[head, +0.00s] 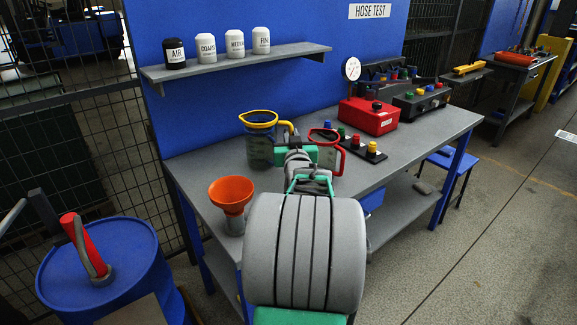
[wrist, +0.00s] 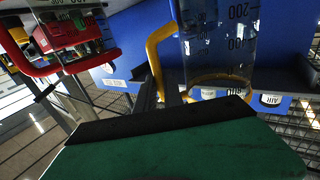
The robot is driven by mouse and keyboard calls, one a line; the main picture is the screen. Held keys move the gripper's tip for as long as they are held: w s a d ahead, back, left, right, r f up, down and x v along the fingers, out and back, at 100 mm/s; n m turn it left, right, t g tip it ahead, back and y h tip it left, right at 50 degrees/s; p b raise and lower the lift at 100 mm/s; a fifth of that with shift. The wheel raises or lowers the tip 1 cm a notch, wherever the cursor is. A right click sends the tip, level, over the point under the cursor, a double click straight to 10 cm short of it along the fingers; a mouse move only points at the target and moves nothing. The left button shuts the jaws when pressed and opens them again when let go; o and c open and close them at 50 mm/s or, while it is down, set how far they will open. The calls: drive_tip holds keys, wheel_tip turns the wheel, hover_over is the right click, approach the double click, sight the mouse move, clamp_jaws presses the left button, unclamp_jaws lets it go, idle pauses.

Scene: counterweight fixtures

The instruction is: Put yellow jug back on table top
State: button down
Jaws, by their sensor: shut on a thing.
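The yellow jug (head: 259,146) is a clear jug with a yellow rim and handle, upright at the left back of the grey table top (head: 203,178). I cannot tell whether its base touches the table. My gripper (head: 292,143) is shut on its handle, on the jug's right side; the fingertips are mostly hidden in the head view. In the wrist view, which is upside down, the jug (wrist: 218,45) and its yellow handle show close beside my dark gripper fingers (wrist: 148,95).
A red-handled jug (head: 326,137) stands close right of my gripper. An orange funnel (head: 231,194) is at the front left edge. Colored knobs (head: 371,148) and a red gauge box (head: 368,117) are to the right. A shelf (head: 238,60) with several canisters hangs above.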

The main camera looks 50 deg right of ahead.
wheel_tip(320, 180, down, 9)
drive_tip(key=shift+r, duration=0.15)
drive_tip(key=shift+f+b, duration=0.2)
drive_tip(key=shift+b, duration=0.2)
drive_tip(key=c, duration=1.5)
unclamp_jaws()
drive_tip(key=shift+o, duration=0.2)
drive_tip(key=b+v, duration=0.1)
drive_tip(key=v, duration=1.1)
drive_tip(key=shift+r, duration=0.2)
drive_tip(key=shift+s, duration=0.1)
